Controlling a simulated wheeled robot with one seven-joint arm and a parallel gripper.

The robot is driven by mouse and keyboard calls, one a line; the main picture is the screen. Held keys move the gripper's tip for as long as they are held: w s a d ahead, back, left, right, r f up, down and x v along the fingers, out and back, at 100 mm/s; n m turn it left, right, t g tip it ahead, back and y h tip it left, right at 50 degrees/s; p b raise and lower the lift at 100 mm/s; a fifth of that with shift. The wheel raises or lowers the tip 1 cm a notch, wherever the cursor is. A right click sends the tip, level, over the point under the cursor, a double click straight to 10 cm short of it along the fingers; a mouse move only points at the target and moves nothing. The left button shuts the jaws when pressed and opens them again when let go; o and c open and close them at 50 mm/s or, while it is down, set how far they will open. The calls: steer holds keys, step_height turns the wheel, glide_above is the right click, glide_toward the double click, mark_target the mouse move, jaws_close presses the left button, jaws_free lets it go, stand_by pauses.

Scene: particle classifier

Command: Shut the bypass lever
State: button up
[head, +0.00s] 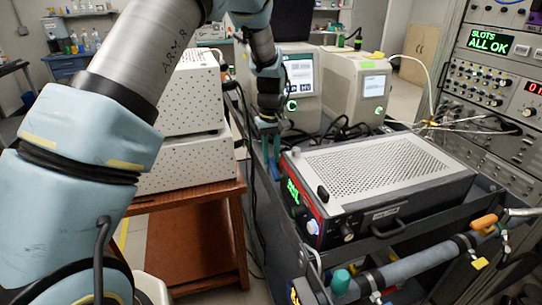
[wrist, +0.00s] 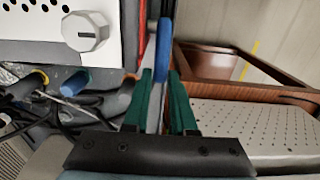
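My gripper (head: 271,158) has green fingers and points down at the left side of the grey instrument box (head: 385,170). In the wrist view my gripper (wrist: 161,85) has its fingers apart, with a gap between them. A blue lever-like handle (wrist: 164,38) stands at the far end of that gap, with a grey strip beside it; contact cannot be told. A blue piece (head: 275,172) also shows just below the fingers in the head view. An orange handle (head: 484,222) sits on the pipework at the right, away from my gripper. No label shows which is the bypass lever.
A brown wooden cart (head: 200,210) with white perforated boxes (head: 182,160) stands left of my gripper. Black cables (head: 340,128) lie behind the instrument box. A grey pipe (head: 410,268) runs along the front right. The rack (head: 500,90) at the right reads ALL OK.

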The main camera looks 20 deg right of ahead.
mark_target(271, 158)
steer(key=o, duration=0.4)
step_height(271, 158, up, 11)
steer(key=b, duration=0.2)
steer(key=shift+b, duration=0.35)
steer(key=shift+o, duration=0.4)
